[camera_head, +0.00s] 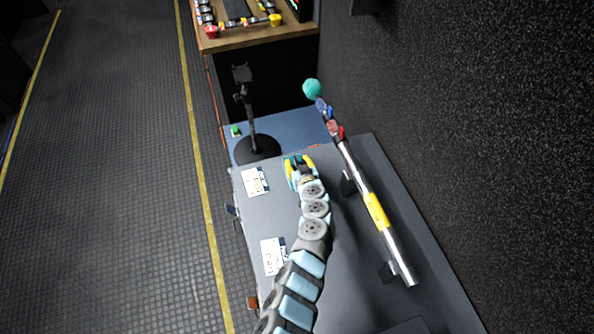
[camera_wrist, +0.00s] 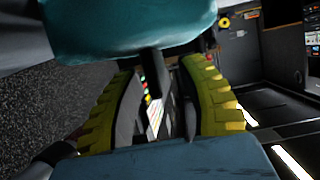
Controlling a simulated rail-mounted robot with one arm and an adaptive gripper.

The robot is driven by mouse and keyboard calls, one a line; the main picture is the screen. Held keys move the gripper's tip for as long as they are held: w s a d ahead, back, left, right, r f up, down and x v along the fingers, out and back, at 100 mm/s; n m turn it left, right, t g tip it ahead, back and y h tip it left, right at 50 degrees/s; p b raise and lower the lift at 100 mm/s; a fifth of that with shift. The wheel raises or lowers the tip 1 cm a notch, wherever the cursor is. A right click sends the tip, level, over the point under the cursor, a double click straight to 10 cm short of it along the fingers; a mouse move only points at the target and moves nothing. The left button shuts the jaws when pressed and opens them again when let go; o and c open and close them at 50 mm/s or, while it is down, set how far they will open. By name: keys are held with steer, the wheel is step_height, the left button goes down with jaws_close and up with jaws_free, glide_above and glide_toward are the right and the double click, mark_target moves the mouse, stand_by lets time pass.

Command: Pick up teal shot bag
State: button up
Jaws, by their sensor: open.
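A rounded teal mass, which looks like the teal shot bag (camera_wrist: 130,25), fills the top of the wrist view close to the camera. A dark strap-like piece reaches down from it between the fingers. My gripper (camera_head: 299,162) is over the far end of the grey case top. Its yellow fingers stand apart in the wrist view (camera_wrist: 160,78), and I see nothing clamped between them. Whether they touch the bag I cannot tell. In the head view the bag is not clearly distinguishable from the teal parts around my gripper.
A black stand (camera_head: 250,110) rises just beyond. A wooden-topped desk (camera_head: 240,40) is farther back. A dark wall borders the right; the left floor is open.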

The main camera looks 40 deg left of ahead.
steer(key=shift+b+x, duration=0.5)
steer(key=shift+x, duration=0.75)
steer(key=shift+f, duration=0.1)
steer(key=shift+d, duration=0.1)
jaws_close()
